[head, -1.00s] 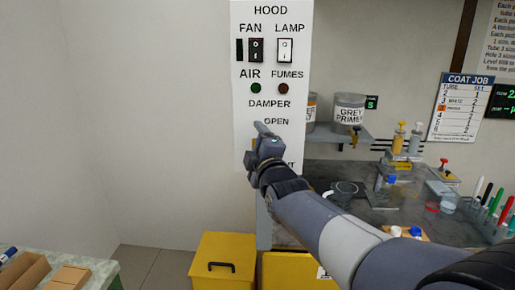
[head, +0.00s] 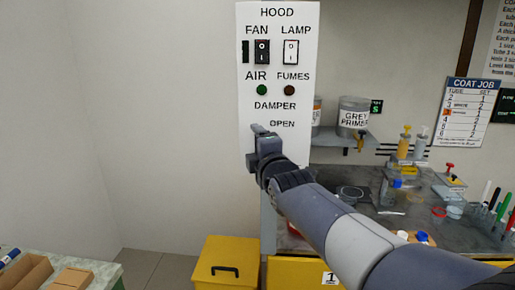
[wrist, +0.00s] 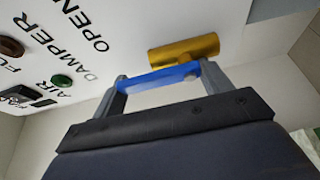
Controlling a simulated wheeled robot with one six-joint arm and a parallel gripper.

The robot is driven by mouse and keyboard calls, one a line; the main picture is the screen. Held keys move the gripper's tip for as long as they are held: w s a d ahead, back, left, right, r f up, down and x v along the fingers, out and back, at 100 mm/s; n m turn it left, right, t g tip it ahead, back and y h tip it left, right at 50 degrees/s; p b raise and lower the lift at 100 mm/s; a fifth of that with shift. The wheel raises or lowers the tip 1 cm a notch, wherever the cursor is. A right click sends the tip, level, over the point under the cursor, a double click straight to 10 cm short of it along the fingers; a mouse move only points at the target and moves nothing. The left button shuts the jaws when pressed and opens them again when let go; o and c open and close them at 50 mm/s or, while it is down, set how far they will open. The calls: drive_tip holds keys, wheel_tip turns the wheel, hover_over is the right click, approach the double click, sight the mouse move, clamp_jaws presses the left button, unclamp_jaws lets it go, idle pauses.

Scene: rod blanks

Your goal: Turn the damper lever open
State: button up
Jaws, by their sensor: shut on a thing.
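The damper lever shows in the wrist view as a blue bar (wrist: 160,78) between my fingers, with a brass-coloured cylinder (wrist: 185,48) just beyond it near the panel. My gripper (wrist: 162,80) is shut on the blue bar, one finger at each end of it. In the head view my gripper (head: 262,134) is at the white hood panel (head: 303,95), just below and left of the word OPEN. My gripper and arm hide the lever and the lower part of the panel there.
Fan switch (head: 262,52) and lamp switch (head: 290,52) sit above on the panel. A grey primer can (head: 353,112) stands on a shelf to the right, over a cluttered bench. A yellow bin (head: 226,262) stands below. The wall left of the panel is bare.

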drive_tip(key=o, duration=1.4)
drive_tip(key=b+v, duration=0.1)
drive_tip(key=v, duration=0.9)
drive_tip(key=shift+s+d+b, duration=0.1)
drive_tip(key=shift+s+b, duration=0.2)
drive_tip(key=shift+s, duration=0.1)
drive_tip(key=shift+p+x, duration=0.8)
drive_tip(key=shift+x, duration=4.6)
